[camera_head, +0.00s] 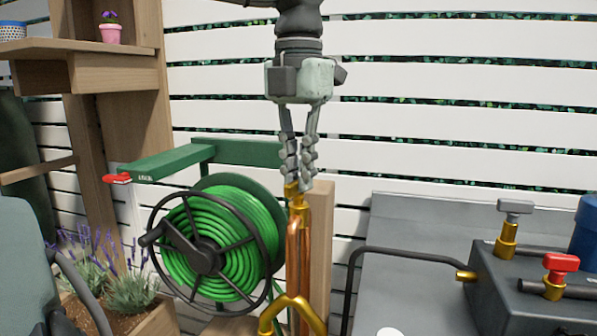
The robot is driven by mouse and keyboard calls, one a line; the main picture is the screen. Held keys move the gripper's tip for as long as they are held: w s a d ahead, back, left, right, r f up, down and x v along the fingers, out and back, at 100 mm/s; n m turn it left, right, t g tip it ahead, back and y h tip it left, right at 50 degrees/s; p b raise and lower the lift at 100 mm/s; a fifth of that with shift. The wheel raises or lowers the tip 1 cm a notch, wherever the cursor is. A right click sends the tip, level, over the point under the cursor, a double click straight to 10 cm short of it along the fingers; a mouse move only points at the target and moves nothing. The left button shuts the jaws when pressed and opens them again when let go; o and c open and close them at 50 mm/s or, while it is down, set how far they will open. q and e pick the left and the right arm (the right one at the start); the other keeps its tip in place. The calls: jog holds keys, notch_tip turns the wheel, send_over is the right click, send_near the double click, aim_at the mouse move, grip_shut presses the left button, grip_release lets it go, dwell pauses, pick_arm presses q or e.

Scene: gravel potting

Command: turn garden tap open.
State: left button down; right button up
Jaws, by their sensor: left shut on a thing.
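The garden tap (298,205) is brass and sits at the top of copper pipes (299,250) beside a wooden post. My left gripper (299,178) points straight down from above and is shut on the top of the tap. The tap's handle is mostly hidden between the fingers, so I cannot tell how far it is turned. A curved brass piece (295,308) shows lower down, in front of the pipes. No water is visible. My right gripper is not in view.
A green hose reel (225,240) stands close left of the pipes, under a green bracket (180,160). At right is a dark box with a grey-handled valve (515,207) and a red-handled valve (561,263). A white slatted fence (440,100) stands behind. Lavender (130,290) grows at lower left.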

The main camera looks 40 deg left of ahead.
pick_arm(q)
jog(key=shift+n, duration=1.8)
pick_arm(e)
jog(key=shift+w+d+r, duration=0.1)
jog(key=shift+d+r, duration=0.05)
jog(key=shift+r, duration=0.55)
pick_arm(q)
jog(key=c, duration=1.6)
grip_release()
notch_tip(320, 180, up, 12)
